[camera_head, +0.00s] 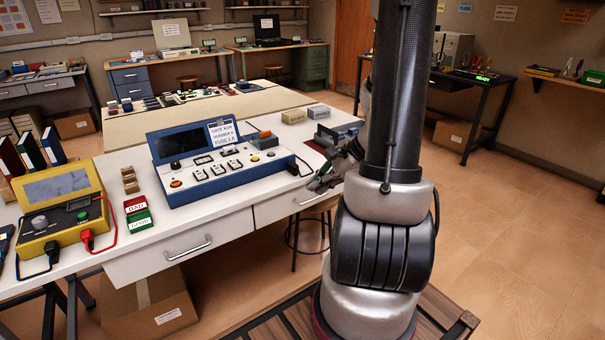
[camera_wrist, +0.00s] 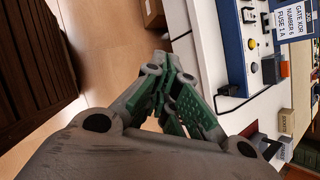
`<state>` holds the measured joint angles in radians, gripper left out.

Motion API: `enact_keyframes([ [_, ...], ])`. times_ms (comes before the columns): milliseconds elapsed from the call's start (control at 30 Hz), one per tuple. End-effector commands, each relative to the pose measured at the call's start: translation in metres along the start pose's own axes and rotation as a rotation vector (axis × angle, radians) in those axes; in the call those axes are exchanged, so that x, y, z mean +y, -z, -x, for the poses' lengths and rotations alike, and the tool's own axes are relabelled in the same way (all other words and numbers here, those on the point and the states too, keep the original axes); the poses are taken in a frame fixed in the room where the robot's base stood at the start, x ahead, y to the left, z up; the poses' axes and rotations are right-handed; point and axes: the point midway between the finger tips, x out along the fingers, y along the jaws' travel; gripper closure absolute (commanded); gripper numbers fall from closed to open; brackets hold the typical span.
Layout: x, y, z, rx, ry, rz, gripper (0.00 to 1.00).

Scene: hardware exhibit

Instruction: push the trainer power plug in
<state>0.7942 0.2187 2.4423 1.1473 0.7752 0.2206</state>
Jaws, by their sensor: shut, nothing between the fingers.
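The blue trainer (camera_head: 212,178) stands on the white bench with a dark screen, a row of switches and a card on top. Its blue side edge shows in the wrist view (camera_wrist: 234,52). The black power plug (camera_head: 293,168) is at the trainer's right side, with a black cable curving from it; it also shows in the wrist view (camera_wrist: 229,91). How deep it sits I cannot tell. My gripper (camera_head: 322,182) is right of the plug near the bench's front edge, apart from it. In the wrist view its green fingers (camera_wrist: 163,62) are together and empty.
A yellow meter (camera_head: 62,208) with red and black leads and red and green blocks (camera_head: 138,214) are left of the trainer. Beige and grey blocks (camera_head: 294,116) stand behind it at the right. A stool (camera_head: 306,235) is under the bench.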

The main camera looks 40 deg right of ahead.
Motion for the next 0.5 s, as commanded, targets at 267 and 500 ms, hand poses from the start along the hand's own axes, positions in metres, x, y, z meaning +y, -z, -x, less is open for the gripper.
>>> enact_keyframes([
  [267,-0.089,0.049,-0.03,0.027,0.388,-0.783,1.0],
  [500,-0.105,0.06,-0.033,0.029,0.467,-0.98,1.0],
])
